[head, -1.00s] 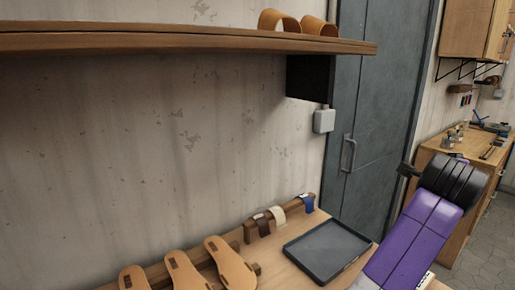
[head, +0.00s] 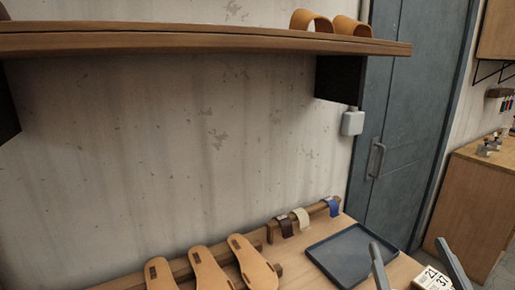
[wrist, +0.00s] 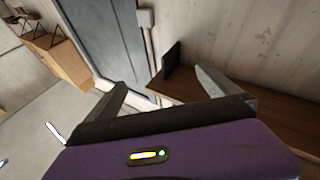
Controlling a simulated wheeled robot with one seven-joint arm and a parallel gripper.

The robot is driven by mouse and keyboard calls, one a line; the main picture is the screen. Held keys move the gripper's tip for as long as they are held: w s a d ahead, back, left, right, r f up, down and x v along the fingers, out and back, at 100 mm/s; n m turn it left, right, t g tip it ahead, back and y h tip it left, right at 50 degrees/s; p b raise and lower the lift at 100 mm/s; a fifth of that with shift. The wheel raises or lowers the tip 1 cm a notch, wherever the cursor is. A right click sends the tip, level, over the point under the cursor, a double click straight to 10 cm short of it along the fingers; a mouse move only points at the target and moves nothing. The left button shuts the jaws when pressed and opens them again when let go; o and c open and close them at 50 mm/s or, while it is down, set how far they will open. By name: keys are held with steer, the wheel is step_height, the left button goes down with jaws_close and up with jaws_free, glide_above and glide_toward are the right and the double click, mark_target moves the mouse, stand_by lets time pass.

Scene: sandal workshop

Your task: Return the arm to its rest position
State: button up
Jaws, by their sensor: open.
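My gripper (head: 415,262) shows only as two grey fingers at the lower right edge of the head view, standing apart with nothing held between them. They are in front of the right part of the bench, near the dark tray (head: 352,254) and a small white number block (head: 432,279). In the wrist view my gripper (wrist: 160,92) also has its two fingers spread and empty, above my purple hand. The rest of my arm is out of the head view.
A wooden shelf (head: 200,40) with tan curved pieces (head: 311,20) on top runs along the wall. Several tan soles (head: 208,269) and a strap rack (head: 309,218) are on the bench. A grey door (head: 405,120) and wooden cabinet (head: 470,195) stand at right.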

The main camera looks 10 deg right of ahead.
steer(key=s+a+f+g+y, duration=0.1)
steer(key=s+a+f, duration=0.3)
steer(key=s, duration=0.6)
steer(key=s+a+f+g+y, duration=0.2)
steer(key=s+a+f, duration=0.3)
steer(key=s+f, duration=0.3)
steer(key=s+a+f+n+g+y, duration=0.1)
steer(key=s+f, duration=0.5)
steer(key=s, duration=0.6)
steer(key=a+g+y, duration=0.1)
steer(key=a+g, duration=0.1)
steer(key=a, duration=0.1)
steer(key=shift+a+f+g, duration=0.2)
steer(key=shift+f+g, duration=0.05)
steer(key=shift+g, duration=0.05)
